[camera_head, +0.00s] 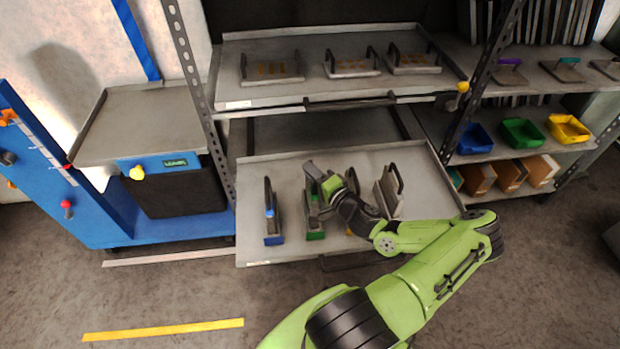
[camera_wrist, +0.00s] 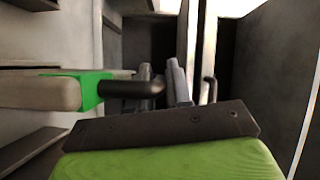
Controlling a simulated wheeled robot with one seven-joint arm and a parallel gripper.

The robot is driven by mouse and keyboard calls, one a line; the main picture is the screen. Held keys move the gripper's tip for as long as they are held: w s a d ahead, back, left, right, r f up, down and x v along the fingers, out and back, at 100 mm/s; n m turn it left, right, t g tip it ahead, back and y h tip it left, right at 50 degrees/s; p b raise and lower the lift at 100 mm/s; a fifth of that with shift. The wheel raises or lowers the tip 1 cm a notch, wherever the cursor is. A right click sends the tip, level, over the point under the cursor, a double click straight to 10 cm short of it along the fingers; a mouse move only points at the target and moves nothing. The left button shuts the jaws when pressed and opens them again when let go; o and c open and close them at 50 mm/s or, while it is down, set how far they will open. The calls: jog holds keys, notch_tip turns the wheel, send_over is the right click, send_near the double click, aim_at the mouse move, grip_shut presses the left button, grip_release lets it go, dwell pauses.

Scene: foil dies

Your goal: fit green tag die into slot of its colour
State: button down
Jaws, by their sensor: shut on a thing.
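The green tag die (camera_head: 312,178) is a grey plate standing upright at the green slot (camera_head: 315,235) on the lower pulled-out tray. In the wrist view the green tag (camera_wrist: 90,89) wraps the grey plate's end, beside a dark handle (camera_wrist: 135,88). My gripper (camera_head: 328,188) is at the die's right side in the head view. It is shut on the die; its fingers also show in the wrist view (camera_wrist: 165,82). The die's lower edge is hard to make out, so I cannot tell whether it sits in the slot or just above it.
A blue-tagged die stands in the blue slot (camera_head: 273,240) to the left. A yellow slot (camera_head: 350,231), partly hidden by my wrist, and another grey handled die (camera_head: 389,192) stand to the right. The upper shelf (camera_head: 245,98) with handled dies hangs above the lower tray (camera_head: 255,170).

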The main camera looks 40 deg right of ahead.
notch_tip(320, 180, down, 5)
jog(key=shift+r+b, duration=0.15)
jog(key=shift+b, duration=0.65)
jog(key=shift+r, duration=0.15)
jog(key=c, duration=1.5)
grip_release()
jog(key=shift+f, duration=0.35)
jog(key=o, duration=0.4)
jog(key=shift+o, duration=0.2)
jog(key=shift+r, duration=0.1)
